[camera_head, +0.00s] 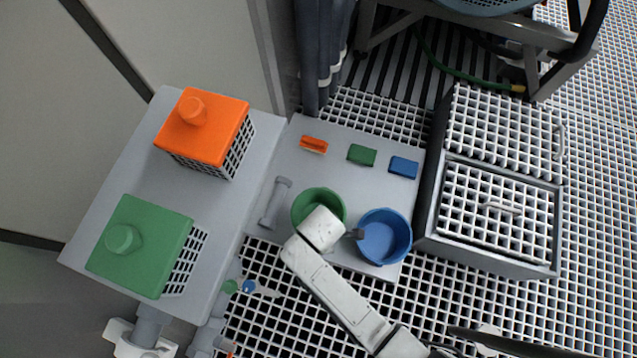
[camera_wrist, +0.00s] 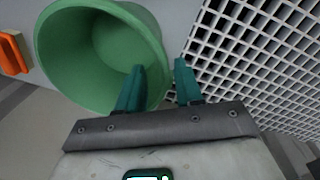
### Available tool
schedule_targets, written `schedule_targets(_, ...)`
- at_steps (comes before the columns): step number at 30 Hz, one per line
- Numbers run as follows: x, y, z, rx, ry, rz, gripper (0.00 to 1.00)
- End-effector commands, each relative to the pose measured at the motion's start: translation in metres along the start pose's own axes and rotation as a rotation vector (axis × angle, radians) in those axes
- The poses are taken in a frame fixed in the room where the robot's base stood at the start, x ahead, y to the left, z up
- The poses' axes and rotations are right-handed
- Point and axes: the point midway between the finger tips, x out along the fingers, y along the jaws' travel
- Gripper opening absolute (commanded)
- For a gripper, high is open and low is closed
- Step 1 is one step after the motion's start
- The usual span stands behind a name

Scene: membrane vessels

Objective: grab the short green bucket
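The green bucket (camera_head: 306,206) stands open side up on the grey panel, left of the blue bucket. My white arm covers its lower right part in the head view. In the wrist view the bucket (camera_wrist: 85,60) fills the upper left, with its mouth facing the camera. My gripper (camera_wrist: 159,66) is open, with a gap between its two teal fingers. The left finger overlaps the bucket's mouth and the right finger is outside the rim. The rim lies between them; I cannot tell whether either finger touches it.
A blue bucket (camera_head: 385,238) stands close on the right. Orange (camera_head: 314,145), green (camera_head: 362,155) and blue (camera_head: 403,167) small pieces lie behind. Orange-topped (camera_head: 213,133) and green-topped (camera_head: 140,245) vessels stand left. A grated crate (camera_head: 485,245) is at the right.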

Motion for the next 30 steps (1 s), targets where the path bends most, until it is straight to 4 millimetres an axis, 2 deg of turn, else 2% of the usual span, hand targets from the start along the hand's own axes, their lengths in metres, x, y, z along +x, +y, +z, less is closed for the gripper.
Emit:
schedule_targets(1,0.013,0.0,0.0,0.0,0.0,0.0,0.36)
schedule_targets(6,0.033,0.0,0.0,0.002,0.0,-0.001,0.36)
schedule_targets(14,0.034,0.0,0.0,0.002,0.0,0.0,0.36)
schedule_targets(25,0.034,0.0,0.0,0.002,0.0,0.0,0.01)
schedule_targets(30,0.034,0.0,0.0,0.002,0.0,0.0,0.0)
